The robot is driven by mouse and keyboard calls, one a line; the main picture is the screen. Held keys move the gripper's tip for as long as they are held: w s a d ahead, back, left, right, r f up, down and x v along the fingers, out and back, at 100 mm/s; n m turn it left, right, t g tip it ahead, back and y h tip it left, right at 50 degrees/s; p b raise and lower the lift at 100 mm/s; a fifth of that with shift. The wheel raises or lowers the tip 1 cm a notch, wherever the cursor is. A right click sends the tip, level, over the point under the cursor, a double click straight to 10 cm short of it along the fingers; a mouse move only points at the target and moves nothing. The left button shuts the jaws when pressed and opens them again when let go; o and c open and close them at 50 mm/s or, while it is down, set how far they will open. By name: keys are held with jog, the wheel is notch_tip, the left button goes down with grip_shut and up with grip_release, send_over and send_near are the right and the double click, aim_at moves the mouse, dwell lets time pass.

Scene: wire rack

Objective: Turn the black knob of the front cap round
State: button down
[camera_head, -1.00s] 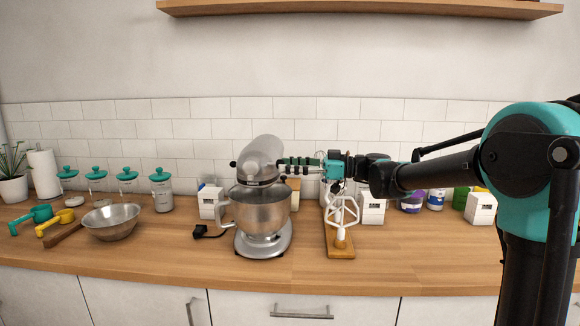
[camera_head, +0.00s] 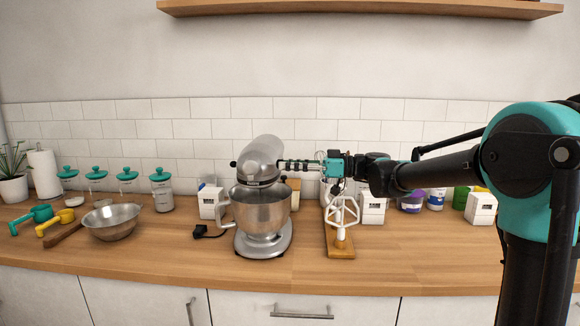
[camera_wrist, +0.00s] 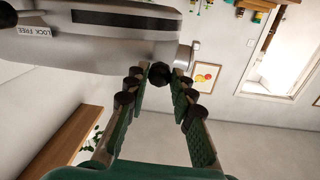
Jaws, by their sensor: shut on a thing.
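The silver stand mixer (camera_head: 264,172) stands on the counter with its steel bowl (camera_head: 262,208) under the head. My gripper (camera_head: 284,165) reaches in level from the right to the end of the mixer head. In the wrist view the mixer head (camera_wrist: 95,45) fills the upper left. The black knob (camera_wrist: 160,74) sits at the edge of the head, between the tips of my green-padded gripper (camera_wrist: 157,84), which is shut on it. A small light grey cap piece (camera_wrist: 184,57) shows beside the knob. The knob is hidden by my fingers in the head view.
A steel bowl (camera_head: 112,222) and scoops lie left. The front counter is mostly clear.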

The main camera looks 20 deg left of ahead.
jog(key=shift+m, duration=0.5)
jog(key=c, duration=1.3)
grip_release()
jog(key=d, duration=0.4)
jog(key=w+d, duration=0.1)
jog(key=d, duration=0.3)
jog(key=w+d, duration=0.1)
jog(key=d, duration=0.3)
jog(key=shift+r, duration=0.1)
